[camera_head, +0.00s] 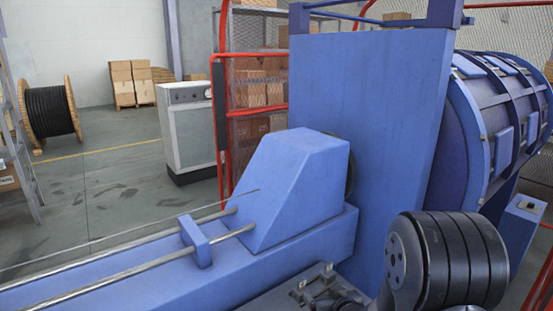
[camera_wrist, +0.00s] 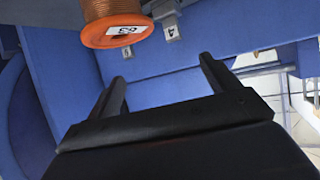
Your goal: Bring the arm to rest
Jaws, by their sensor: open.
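My gripper (camera_wrist: 162,72) shows in the wrist view with its two black fingers spread apart and nothing between them. It faces a blue machine panel (camera_wrist: 155,92). A copper-coloured spool (camera_wrist: 112,22) with an orange flange and a white label is above and left of the fingers, apart from them. In the head view, a rounded black and grey link of my arm (camera_head: 450,262) is at the lower right, in front of the blue machine. I cannot make out the gripper's fingers in the head view.
The blue strander housing (camera_head: 370,140) and its long bed (camera_head: 130,285) fill the middle and lower left, with its drum (camera_head: 505,120) at right. Small numbered tags (camera_wrist: 171,33) sit near the spool. A grey cabinet (camera_head: 188,130) and cable reel (camera_head: 50,112) stand behind.

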